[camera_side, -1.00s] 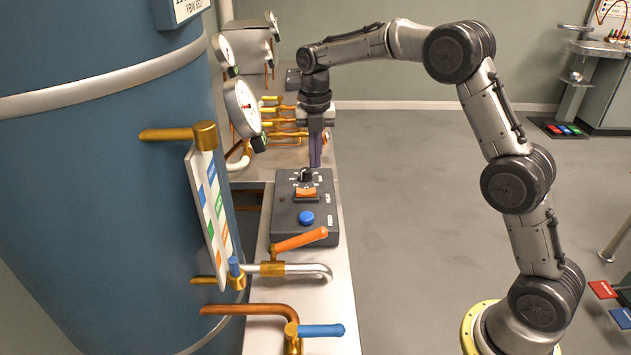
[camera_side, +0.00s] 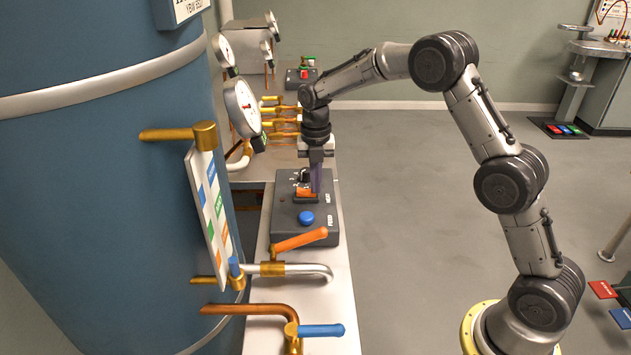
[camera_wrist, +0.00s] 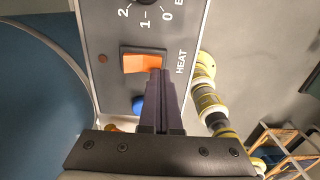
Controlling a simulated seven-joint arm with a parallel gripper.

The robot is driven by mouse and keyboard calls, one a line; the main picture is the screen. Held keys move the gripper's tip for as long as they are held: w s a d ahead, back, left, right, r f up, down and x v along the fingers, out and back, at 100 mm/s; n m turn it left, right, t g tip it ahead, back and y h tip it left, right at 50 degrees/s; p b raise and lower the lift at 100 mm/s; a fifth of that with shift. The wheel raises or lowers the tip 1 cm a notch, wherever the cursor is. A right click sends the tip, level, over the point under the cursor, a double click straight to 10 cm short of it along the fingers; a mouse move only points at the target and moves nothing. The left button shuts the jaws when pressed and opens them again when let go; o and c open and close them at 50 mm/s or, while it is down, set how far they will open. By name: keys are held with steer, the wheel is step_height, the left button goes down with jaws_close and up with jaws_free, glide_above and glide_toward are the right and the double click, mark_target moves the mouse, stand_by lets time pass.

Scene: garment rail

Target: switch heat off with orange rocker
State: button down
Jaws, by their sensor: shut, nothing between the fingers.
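The orange rocker (camera_side: 305,192) sits on the dark grey control box (camera_side: 288,228), with a black knob behind it and a blue button (camera_side: 306,218) in front. In the wrist view the rocker (camera_wrist: 143,63) lies beside the printed word HEAT, and the blue button (camera_wrist: 138,104) is partly hidden. My gripper (camera_side: 316,190) is shut and points down, its fingertips at the rocker's right end. In the wrist view my fingertips (camera_wrist: 160,75) overlap the rocker's edge near HEAT. I cannot tell whether they press it.
An orange-handled valve (camera_side: 300,240) and a blue-handled valve (camera_side: 321,330) stand in front of the box. Pressure gauges (camera_side: 242,107) and a blue tank (camera_side: 100,180) are to the left.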

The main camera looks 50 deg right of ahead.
stand_by(0.3)
steer(key=shift+w+a+r, duration=0.35)
steer(key=shift+w+a, duration=0.15)
steer(key=shift+r, duration=0.15)
step_height(320, 180, up, 14)
steer(key=s+d, duration=0.1)
steer(key=shift+s+d+f, duration=0.2)
steer(key=shift+s+d, duration=0.05)
stand_by(0.4)
